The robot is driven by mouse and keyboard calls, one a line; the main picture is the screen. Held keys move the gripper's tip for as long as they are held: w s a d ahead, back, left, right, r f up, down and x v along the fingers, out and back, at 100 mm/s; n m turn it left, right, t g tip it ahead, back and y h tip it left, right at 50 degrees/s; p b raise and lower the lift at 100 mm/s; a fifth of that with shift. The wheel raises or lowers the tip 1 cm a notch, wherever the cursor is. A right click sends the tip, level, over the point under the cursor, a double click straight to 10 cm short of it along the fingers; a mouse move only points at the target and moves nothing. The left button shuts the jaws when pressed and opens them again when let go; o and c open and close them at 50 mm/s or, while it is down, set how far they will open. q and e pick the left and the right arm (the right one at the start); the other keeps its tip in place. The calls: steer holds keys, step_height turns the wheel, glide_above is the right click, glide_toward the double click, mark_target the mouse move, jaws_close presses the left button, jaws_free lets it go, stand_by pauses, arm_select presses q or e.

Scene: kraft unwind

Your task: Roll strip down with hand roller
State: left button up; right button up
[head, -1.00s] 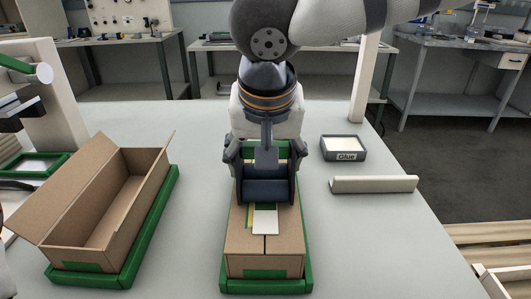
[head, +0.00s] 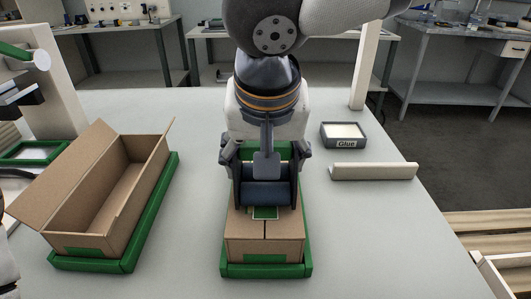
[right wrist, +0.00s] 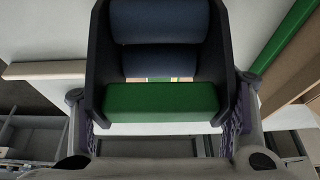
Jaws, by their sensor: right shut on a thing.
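The closed brown carton (head: 245,249) lies in a green tray (head: 266,270) at the table's middle, its top seam running lengthwise. A hand roller with a dark blue cylinder (head: 265,193) and dark side plates sits over the carton's top. My right gripper (head: 265,155) is shut on the roller. In the right wrist view, the roller's green grip (right wrist: 160,100) lies between the fingers, with blue cylinders beyond. A small green-edged piece of the strip (head: 265,213) shows just in front of the roller; the remainder is hidden. Contact between roller and carton cannot be told.
An open empty carton (head: 62,216) stands in another green tray (head: 148,220) at the left. A glue box (head: 344,136) and a pale bar (head: 374,172) lie at the right. The table's right front is clear.

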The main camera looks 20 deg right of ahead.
mark_target(265, 184)
steer(key=shift+s+a, duration=0.3)
steer(key=shift+s, duration=0.7)
steer(key=shift+s+a, duration=0.3)
steer(key=shift+s, duration=0.65)
steer(key=shift+w+d+f, duration=0.1)
steer(key=shift+w+d, duration=0.55)
steer(key=shift+w, duration=1.45)
steer(key=shift+w+d+r, duration=0.1)
steer(key=shift+w+d, duration=0.5)
steer(key=shift+w, duration=1.55)
steer(key=shift+w+d+f, duration=0.1)
steer(key=shift+w+d, duration=0.55)
steer(key=shift+w, duration=1.45)
step_height(265, 184, up, 7)
